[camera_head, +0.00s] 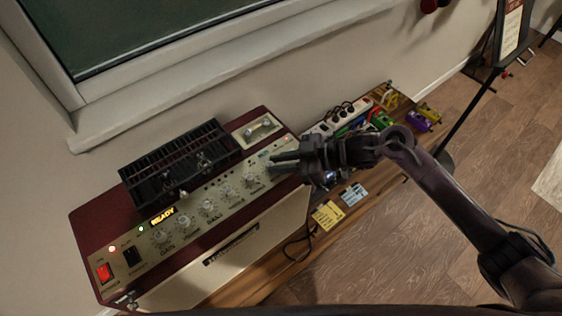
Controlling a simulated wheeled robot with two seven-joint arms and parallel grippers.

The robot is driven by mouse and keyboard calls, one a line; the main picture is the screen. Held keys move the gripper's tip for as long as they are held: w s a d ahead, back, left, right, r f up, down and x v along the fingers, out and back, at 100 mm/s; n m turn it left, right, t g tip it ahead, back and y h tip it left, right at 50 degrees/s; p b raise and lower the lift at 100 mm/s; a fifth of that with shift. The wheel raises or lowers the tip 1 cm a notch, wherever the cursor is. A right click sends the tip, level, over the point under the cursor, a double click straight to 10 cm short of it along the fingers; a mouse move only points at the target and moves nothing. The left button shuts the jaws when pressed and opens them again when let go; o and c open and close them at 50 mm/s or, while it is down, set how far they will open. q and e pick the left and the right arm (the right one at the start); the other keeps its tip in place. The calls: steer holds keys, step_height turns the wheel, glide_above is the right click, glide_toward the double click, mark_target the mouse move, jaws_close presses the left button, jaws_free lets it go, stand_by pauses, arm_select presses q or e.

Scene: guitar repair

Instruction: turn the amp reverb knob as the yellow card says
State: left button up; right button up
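The dark red guitar amp (92,228) stands at the left with its tan control panel facing up. Several light knobs run along the panel, from the gain knob (160,236) up to the right. My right gripper (273,163) reaches in from the right, its two fingertips slightly apart at the right end of the knob row. The fingers cover that spot, so I cannot tell whether they touch or hold the reverb knob. The yellow card (328,214) lies on the wooden surface right of the amp; its writing is too small to read. My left gripper is out of view.
A black slatted unit (180,160) sits on the amp behind the knobs. A blue card (354,194) lies near the yellow one. A power strip (338,117) and colored pedals (423,117) are farther back. A dark cable hangs by the amp's right side.

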steer(key=o, duration=0.4)
steer(key=shift+b+v, duration=1.3)
steer(key=shift+v, duration=2.6)
